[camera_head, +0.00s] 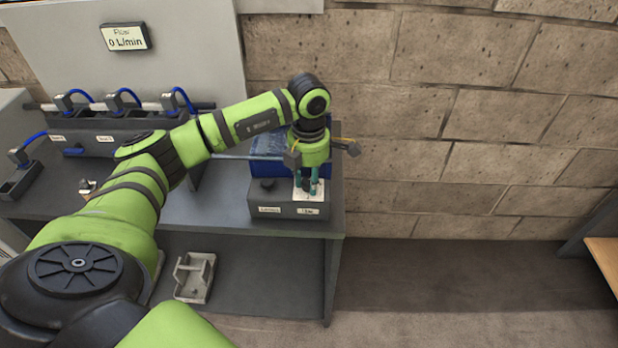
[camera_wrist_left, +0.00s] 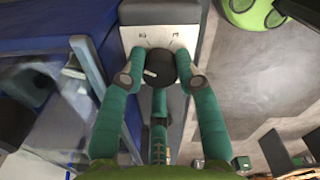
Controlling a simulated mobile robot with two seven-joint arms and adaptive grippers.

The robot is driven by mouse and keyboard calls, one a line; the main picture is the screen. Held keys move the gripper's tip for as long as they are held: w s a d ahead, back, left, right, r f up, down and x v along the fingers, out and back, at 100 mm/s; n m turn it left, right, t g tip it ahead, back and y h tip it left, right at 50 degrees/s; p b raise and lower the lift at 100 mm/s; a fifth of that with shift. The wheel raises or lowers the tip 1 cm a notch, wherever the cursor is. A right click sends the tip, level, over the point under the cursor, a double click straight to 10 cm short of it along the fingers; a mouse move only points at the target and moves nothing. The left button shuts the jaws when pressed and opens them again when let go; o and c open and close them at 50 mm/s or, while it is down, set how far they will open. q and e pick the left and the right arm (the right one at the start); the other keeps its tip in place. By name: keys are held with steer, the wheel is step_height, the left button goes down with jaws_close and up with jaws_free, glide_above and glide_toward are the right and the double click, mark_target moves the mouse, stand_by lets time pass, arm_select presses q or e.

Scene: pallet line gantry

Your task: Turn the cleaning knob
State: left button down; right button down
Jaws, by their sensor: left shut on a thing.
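The cleaning knob (camera_wrist_left: 160,65) is a round black knob with a white pointer mark, on a pale plate (camera_wrist_left: 190,35) on a grey control box (camera_head: 262,196). In the left wrist view the fingers of my left gripper (camera_wrist_left: 159,76) stand on both sides of the knob and are shut on it. In the head view my left gripper (camera_head: 306,187) points down at the right part of the box and largely hides this knob. A second black knob (camera_head: 267,184) sits on the left part of the box. My right gripper is not in view.
The box stands at the right end of a grey bench (camera_head: 215,207), with a blue tank (camera_head: 268,165) behind it. Blue hoses and valves line the left back. A flow display (camera_head: 125,38) reads 0 L/min. A grey bracket (camera_head: 195,278) lies below the bench.

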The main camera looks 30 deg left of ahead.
arm_select(q)
steer(key=c, duration=0.9)
jaws_free()
steer(key=shift+s+f, duration=0.1)
steer(key=shift+r, duration=0.2)
